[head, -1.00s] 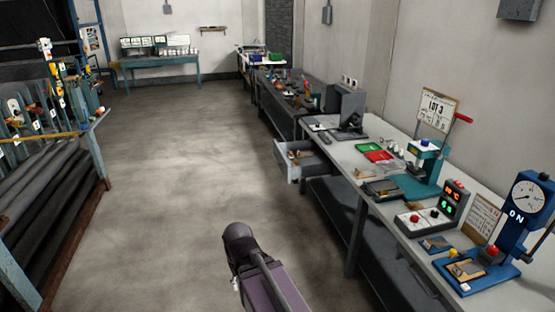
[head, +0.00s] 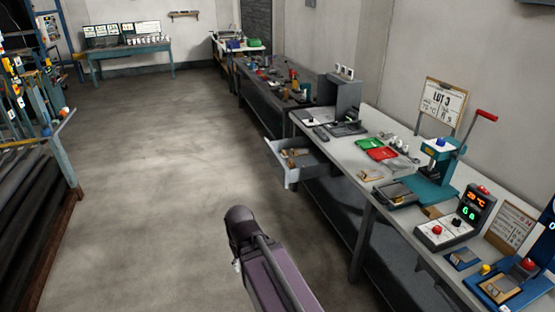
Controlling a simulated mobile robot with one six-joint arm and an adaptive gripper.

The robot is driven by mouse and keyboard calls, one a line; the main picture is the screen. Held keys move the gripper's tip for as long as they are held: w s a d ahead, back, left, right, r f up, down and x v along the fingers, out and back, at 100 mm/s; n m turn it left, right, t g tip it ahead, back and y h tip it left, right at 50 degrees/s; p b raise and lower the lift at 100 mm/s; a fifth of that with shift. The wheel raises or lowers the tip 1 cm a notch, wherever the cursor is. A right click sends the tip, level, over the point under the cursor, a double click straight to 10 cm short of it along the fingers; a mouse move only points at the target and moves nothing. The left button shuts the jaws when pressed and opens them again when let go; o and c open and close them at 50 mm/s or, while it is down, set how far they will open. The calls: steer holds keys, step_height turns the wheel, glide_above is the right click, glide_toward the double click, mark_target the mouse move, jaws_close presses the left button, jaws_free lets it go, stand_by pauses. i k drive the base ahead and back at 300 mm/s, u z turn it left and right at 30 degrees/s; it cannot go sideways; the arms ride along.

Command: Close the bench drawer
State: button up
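The bench drawer (head: 293,174) stands open in the head view, pulled out to the left from under the top of the long grey bench (head: 340,160). It is a light grey box with a few small brownish items inside. My arm shows at the bottom middle of the view, left of the bench and nearer than the drawer, with clear floor between them. No gripper fingers can be made out, so my gripper's state is not shown.
On the bench are red and green trays (head: 381,154), a teal press (head: 437,170), a control box (head: 458,225) and a lot sign (head: 442,100). A rack of dark rolls (head: 35,205) stands at left. The floor (head: 160,190) between is clear.

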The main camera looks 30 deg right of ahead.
mark_target(301, 156)
steer(key=z, duration=0.3)
steer(key=i, duration=0.7)
steer(key=z, duration=0.4)
steer(key=k, duration=0.65)
steer(key=u, duration=0.3)
steer(key=i, duration=1.75)
steer(key=z, duration=0.4)
